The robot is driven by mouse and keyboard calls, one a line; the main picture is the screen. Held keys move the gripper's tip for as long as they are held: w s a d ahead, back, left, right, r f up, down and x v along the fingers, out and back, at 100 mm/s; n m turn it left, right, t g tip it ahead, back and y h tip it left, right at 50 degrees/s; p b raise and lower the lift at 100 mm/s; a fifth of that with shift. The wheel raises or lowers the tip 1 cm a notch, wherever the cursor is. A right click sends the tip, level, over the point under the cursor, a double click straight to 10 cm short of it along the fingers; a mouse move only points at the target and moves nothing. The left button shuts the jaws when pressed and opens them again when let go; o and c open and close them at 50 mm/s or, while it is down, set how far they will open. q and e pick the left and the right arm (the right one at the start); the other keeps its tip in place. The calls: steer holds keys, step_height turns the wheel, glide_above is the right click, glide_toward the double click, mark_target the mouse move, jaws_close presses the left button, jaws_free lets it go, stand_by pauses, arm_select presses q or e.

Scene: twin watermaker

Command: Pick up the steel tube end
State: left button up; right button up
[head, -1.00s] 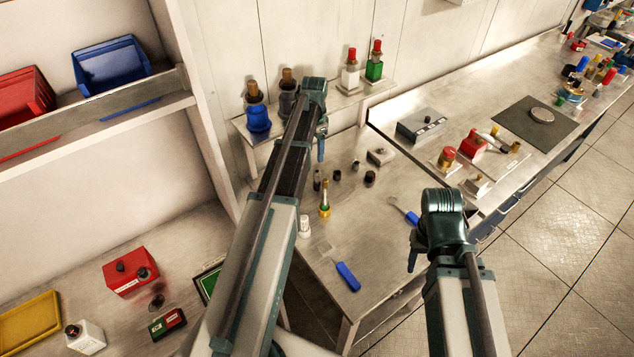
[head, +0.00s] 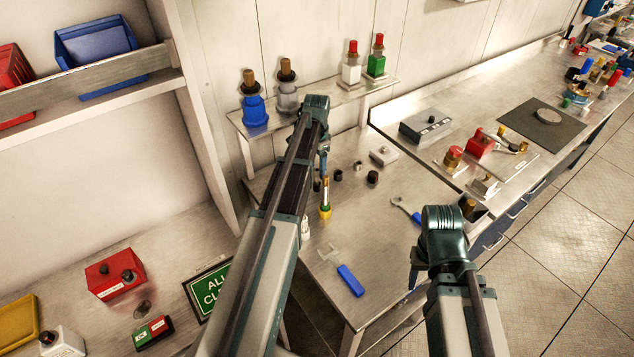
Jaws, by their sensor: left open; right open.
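I cannot tell for certain which object is the steel tube end. Several small parts stand on the steel table: dark caps (head: 373,177) and a slim brass-coloured piece with a yellow-green base (head: 325,211). My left gripper (head: 323,172) points down above the table, open, close to the slim piece in the picture; the arm hides some of the table. My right gripper (head: 413,277) is open with nothing seen in it, near the table's front right edge; its wrist hides part of its fingers.
A blue-handled scraper (head: 350,280) and a blue-handled wrench (head: 402,207) lie on the table. A raised shelf (head: 330,98) at the back holds bottles. A grey box (head: 425,127) stands on the counter at right. A green sign (head: 212,288) leans at lower left.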

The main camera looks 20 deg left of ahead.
mark_target(317, 179)
arm_select(q)
step_height(317, 179, down, 3)
steer(key=shift+r+b, duration=0.1)
steer(key=shift+b, duration=0.8)
arm_select(e)
step_height(317, 179, down, 3)
steer(key=shift+r, duration=0.15)
arm_select(q)
steer(key=shift+r, duration=0.1)
jaws_close()
